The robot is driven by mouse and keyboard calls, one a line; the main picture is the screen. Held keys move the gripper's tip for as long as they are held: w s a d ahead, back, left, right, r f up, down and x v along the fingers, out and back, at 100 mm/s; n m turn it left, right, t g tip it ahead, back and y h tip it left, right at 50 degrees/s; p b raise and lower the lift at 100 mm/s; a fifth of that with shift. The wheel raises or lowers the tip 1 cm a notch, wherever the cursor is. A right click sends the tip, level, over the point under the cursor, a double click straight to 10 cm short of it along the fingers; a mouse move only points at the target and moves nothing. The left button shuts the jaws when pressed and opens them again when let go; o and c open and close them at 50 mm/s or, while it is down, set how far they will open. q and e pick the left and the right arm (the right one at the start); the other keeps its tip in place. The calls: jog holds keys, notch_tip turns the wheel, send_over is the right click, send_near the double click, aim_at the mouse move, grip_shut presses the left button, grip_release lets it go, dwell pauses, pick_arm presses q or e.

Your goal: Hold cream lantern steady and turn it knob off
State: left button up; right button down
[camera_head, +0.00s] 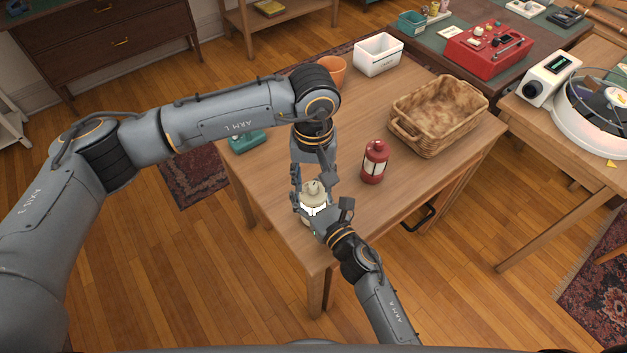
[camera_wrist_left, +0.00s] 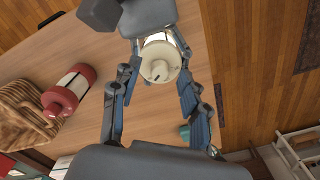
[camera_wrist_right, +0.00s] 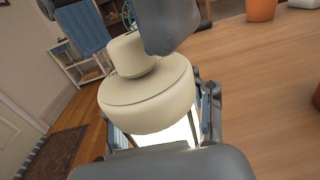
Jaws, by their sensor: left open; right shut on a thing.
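The cream lantern (camera_head: 314,190) stands at the table's near corner. It also shows in the left wrist view (camera_wrist_left: 158,50) and the right wrist view (camera_wrist_right: 148,98). Its glass glows white below the cap. A small knob (camera_wrist_left: 158,69) tops the cap. My right gripper (camera_head: 321,214) is shut on the lantern's body from the near side, one finger on each side below the cap in the right wrist view. My left gripper (camera_wrist_left: 157,95) points down from above, open, its fingers spread around the knob's line and not touching it as far as I can tell.
A red lantern (camera_head: 375,162) stands right of the cream one, with a wicker basket (camera_head: 438,113) beyond it. An orange pot (camera_head: 333,71), a white bin (camera_head: 378,54) and a teal object (camera_head: 247,140) are on the same table. Table between red lantern and basket is free.

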pick_arm(q)
jog(key=shift+f, duration=0.55)
grip_shut()
